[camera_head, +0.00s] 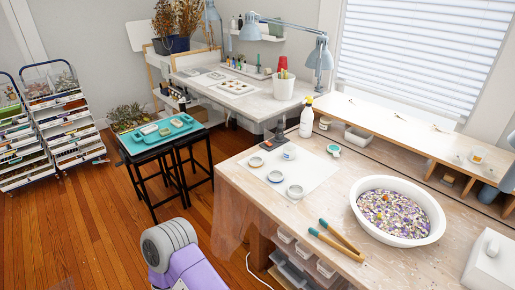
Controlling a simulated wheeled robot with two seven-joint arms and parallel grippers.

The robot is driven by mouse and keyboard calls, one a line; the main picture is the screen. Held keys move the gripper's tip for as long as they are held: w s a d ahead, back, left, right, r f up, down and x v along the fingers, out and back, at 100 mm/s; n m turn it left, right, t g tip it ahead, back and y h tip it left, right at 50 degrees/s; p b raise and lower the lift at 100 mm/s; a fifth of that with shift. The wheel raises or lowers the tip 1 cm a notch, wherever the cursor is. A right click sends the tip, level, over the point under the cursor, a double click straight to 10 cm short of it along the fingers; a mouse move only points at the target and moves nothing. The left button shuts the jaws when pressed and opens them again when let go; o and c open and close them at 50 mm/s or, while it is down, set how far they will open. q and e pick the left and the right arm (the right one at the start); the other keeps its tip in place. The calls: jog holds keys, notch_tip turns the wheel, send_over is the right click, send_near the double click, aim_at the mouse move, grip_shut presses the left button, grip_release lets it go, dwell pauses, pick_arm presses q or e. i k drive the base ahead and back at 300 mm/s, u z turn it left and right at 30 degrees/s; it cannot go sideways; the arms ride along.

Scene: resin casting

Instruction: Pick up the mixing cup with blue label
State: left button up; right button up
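Several small round cups stand on a white sheet (312,174) on the near wooden worktable. The cup at the back right of the sheet (289,152) shows blue on its side and looks like the mixing cup with blue label, though the label is too small to read. Other cups are at the left (256,162), the middle (275,177) and the front (295,191) of the sheet. A purple and grey link of my arm rises at the bottom, left of the worktable. Neither gripper is in view.
A white bowl of colourful pieces (437,222) stands right of the sheet, with teal-and-wood tools (335,244) in front. A white bottle (306,120) stands behind. A teal tray (144,141) rests on a black stand at left. Bare floor (75,225) lies at lower left.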

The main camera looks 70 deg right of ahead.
aim_at(289, 152)
jog(key=z, duration=0.45)
jog(key=i, duration=1.6)
jog(key=z, duration=1.2)
